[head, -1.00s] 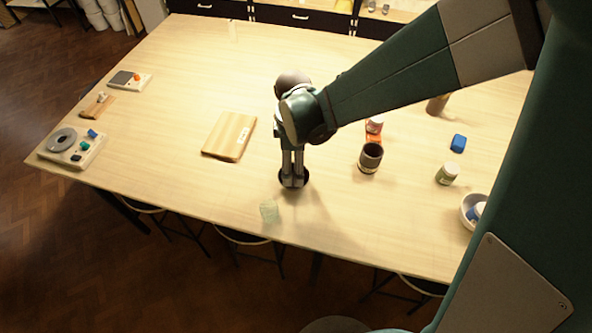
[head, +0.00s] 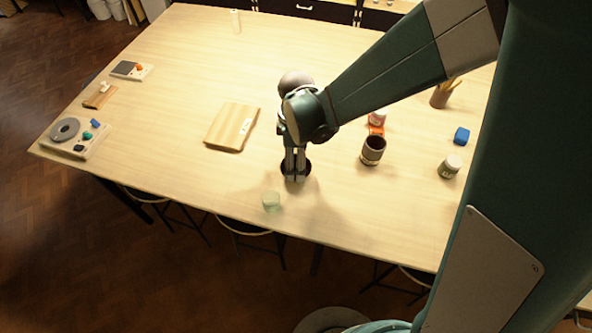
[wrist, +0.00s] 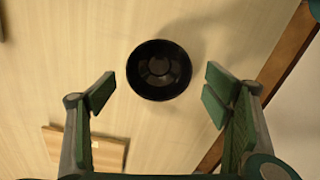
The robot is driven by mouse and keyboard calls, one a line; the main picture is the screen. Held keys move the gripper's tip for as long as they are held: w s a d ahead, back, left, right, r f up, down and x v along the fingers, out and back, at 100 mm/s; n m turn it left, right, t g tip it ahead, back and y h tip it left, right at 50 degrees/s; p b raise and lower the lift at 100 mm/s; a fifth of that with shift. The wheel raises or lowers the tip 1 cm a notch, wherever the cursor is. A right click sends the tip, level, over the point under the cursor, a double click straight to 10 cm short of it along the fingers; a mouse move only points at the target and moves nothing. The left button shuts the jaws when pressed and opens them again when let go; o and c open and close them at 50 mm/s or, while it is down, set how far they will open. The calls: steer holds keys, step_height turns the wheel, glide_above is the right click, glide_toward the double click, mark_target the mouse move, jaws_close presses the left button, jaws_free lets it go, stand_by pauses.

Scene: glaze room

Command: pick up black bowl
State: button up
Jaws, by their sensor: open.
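The black bowl (wrist: 159,70) sits upright on the table, and its dark inside faces the wrist camera. In the head view the bowl (head: 307,169) is mostly hidden behind my gripper, with only its dark rim showing. My gripper (head: 295,178) points down over the bowl in the head view. In the wrist view my gripper (wrist: 159,91) is open, with one finger pad left of the bowl and one right of it. The bowl lies between and slightly beyond the fingertips. No contact is visible, and I cannot tell the exact height.
A wooden board (head: 232,127) lies left of my gripper. A dark cup (head: 373,150), a jar (head: 450,167) and a blue block (head: 461,136) stand to the right.

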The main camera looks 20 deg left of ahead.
steer(key=shift+f, duration=2.5)
steer(key=c, duration=1)
